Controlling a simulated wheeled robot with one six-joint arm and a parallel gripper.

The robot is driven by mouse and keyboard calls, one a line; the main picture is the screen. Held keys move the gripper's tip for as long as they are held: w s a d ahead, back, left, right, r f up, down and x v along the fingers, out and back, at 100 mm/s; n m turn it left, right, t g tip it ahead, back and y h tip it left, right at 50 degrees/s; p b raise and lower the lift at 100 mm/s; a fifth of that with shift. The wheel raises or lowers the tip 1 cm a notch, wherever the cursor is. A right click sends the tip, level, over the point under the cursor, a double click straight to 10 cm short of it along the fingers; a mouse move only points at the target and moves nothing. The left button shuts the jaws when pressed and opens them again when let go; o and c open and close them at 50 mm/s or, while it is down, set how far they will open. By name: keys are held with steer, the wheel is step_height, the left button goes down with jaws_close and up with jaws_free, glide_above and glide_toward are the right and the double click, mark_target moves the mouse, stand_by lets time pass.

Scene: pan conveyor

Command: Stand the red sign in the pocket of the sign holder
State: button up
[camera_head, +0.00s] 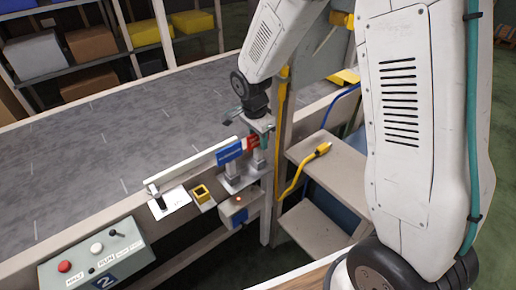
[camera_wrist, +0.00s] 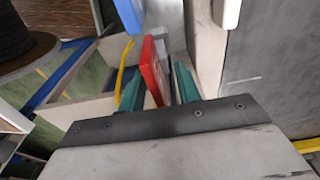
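The red sign (camera_head: 251,143) stands upright on the grey rack beside the conveyor, just right of a blue sign (camera_head: 228,152). My gripper (camera_head: 260,139) is above the rack at the red sign. In the wrist view the red sign (camera_wrist: 152,72) stands between the two teal fingers of my gripper (camera_wrist: 158,88). The left finger is close to it, and a gap shows at the right finger. The gripper looks open around it. A yellow square-rimmed pocket (camera_head: 201,187), seemingly the sign holder, sits on a pale plate left of the rack and looks empty.
A white bar (camera_head: 190,168) on a bracket runs along the conveyor edge (camera_head: 70,238) behind the pocket. A control box (camera_head: 97,255) with buttons is at the lower left. Right of a post, a shelf (camera_head: 335,160) holds a yellow plug (camera_head: 322,149) and cable.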

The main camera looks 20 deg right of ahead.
jaws_close()
